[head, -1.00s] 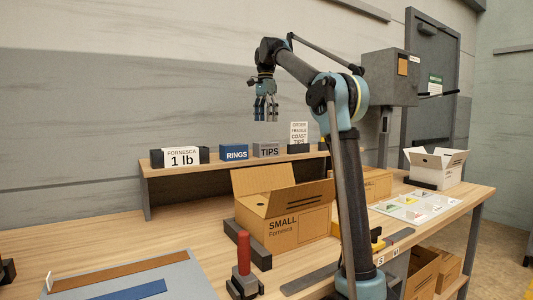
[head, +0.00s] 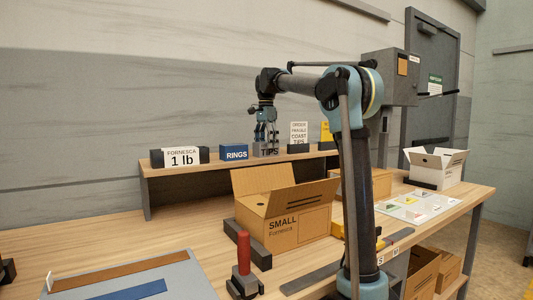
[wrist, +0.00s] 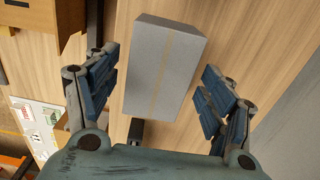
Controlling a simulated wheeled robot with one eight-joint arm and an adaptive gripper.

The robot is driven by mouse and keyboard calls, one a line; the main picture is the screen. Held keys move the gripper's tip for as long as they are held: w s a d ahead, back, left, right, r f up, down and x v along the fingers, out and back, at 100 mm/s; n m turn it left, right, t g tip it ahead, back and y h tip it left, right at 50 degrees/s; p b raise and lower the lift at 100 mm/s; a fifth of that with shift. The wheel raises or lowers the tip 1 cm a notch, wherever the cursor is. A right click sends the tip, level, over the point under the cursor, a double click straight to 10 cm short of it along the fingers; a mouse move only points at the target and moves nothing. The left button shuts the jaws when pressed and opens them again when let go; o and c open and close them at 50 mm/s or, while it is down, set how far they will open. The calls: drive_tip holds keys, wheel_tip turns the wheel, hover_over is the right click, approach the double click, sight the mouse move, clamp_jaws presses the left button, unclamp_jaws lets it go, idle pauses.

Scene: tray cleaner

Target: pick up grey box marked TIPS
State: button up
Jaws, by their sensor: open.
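The grey box marked TIPS (head: 268,152) stands on the raised wooden shelf at the back of the bench, just right of the blue RINGS box. In the wrist view the grey box (wrist: 164,66) shows its plain top with a tan stripe. My gripper (head: 266,142) is right above and around the grey box, pointing down. In the wrist view my gripper (wrist: 158,98) is open, with one finger on each side of the box and a gap on both sides. The fingers partly hide the box in the head view.
On the shelf (head: 190,167) the blue RINGS box (head: 234,152) stands close at left and a dark sign holder (head: 299,148) at right. The white 1 lb sign (head: 182,158) is farther left. An open SMALL carton (head: 297,222) stands on the bench below.

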drive_tip(key=shift+f, duration=0.8)
drive_tip(key=c, duration=1.3)
